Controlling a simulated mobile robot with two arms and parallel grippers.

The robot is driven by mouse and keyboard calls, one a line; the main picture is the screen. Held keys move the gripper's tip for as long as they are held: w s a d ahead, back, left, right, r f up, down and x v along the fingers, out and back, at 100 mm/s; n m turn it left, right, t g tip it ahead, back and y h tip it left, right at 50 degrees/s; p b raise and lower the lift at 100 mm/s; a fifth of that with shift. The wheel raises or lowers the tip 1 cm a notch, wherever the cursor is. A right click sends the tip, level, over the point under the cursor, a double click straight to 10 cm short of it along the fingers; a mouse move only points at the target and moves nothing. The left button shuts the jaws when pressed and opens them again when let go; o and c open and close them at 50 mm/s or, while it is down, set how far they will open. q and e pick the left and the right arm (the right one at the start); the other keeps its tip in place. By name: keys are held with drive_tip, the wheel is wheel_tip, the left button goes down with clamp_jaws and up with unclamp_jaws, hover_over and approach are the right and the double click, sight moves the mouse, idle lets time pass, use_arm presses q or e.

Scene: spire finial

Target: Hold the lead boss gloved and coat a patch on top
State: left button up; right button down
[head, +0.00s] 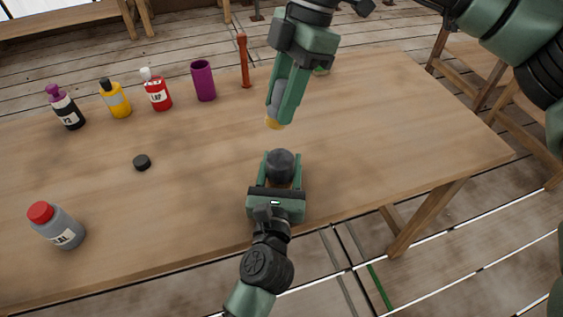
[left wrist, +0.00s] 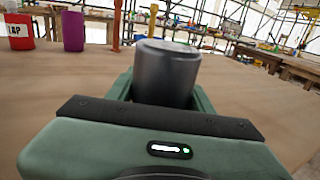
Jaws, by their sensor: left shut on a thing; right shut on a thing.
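The lead boss (head: 281,163) is a dark grey, round-topped piece held upright in my left gripper (head: 280,172). The left wrist view shows it as a smooth dark cylinder (left wrist: 166,75) between the green fingers. My right gripper (head: 284,100) points down above and slightly behind the boss. It is shut on a grey item with a yellow-orange tip (head: 275,123), mostly hidden by the fingers. The tip is apart from the boss in the picture. I cannot make out a separate glove or a coated patch on the boss.
On the wooden table (head: 400,130) stand a grey red-capped bottle (head: 62,228), a dark bottle (head: 67,108), a yellow bottle (head: 116,99), a red bottle (head: 157,91), a purple cup (head: 203,82) and an orange-red tool (head: 244,62). A black disc (head: 142,162) lies left. The table's right side is clear.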

sight(280, 154)
drive_tip(key=f+h, duration=0.1)
drive_tip(key=f+t+h, duration=0.2)
drive_tip(key=f, duration=0.1)
drive_tip(key=shift+s+a+f, duration=0.1)
drive_tip(key=shift+s+a, duration=0.05)
drive_tip(key=shift+a, duration=0.1)
drive_tip(key=shift+d+f, duration=0.15)
drive_tip(key=shift+f, duration=1.75)
drive_tip(key=shift+f, duration=0.6)
drive_tip(key=shift+w+r, duration=0.1)
drive_tip(key=shift+w, duration=0.5)
drive_tip(key=shift+s, duration=1.1)
drive_tip(key=shift+w+f, duration=0.2)
drive_tip(key=shift+w, duration=0.9)
